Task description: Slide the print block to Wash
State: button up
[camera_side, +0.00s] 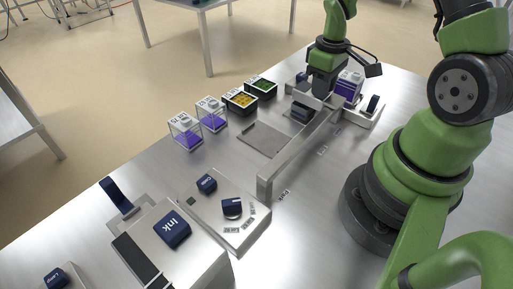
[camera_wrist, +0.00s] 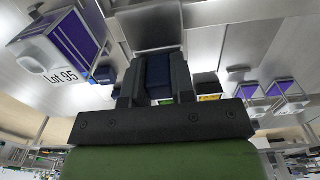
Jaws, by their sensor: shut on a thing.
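My gripper (camera_side: 312,97) is at the far end of the long metal rail in the side view. In the wrist view my gripper (camera_wrist: 158,85) is shut on a dark blue grip (camera_wrist: 158,70). A grey block (camera_side: 302,110) sits just under my fingers beside the rail; it looks like the print block, partly hidden by the gripper. Small labels lie along the rail: one near its close end (camera_side: 285,194) seems to read Dye, and others (camera_side: 322,151) are too small to read, so I cannot tell which is Wash.
The rail (camera_side: 290,158) runs diagonally, with a flat plate (camera_side: 267,139) on its left. A white and purple container (camera_side: 348,86) stands right of my gripper; the wrist view shows its Lot 95 label (camera_wrist: 60,76). Yellow (camera_side: 240,101) and green (camera_side: 261,88) trays and purple-filled boxes (camera_side: 186,131) line the left.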

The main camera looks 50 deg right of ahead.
jog(key=o, duration=0.8)
jog(key=shift+c, duration=0.2)
jog(key=shift+r, duration=3.5)
jog(key=shift+r, duration=0.1)
jog(key=s+a+r+m+t+y, duration=0.1)
jog(key=s+a+r+m+t, duration=0.1)
jog(key=a+r, duration=0.6)
jog(key=s+a+r+m+t+y, duration=0.1)
jog(key=s+a+r+m+t, duration=0.1)
jog(key=s+a+r+t, duration=0.3)
jog(key=s+a+r, duration=0.2)
jog(key=a+r, duration=0.1)
jog(key=a, duration=0.1)
jog(key=shift+a, duration=0.15)
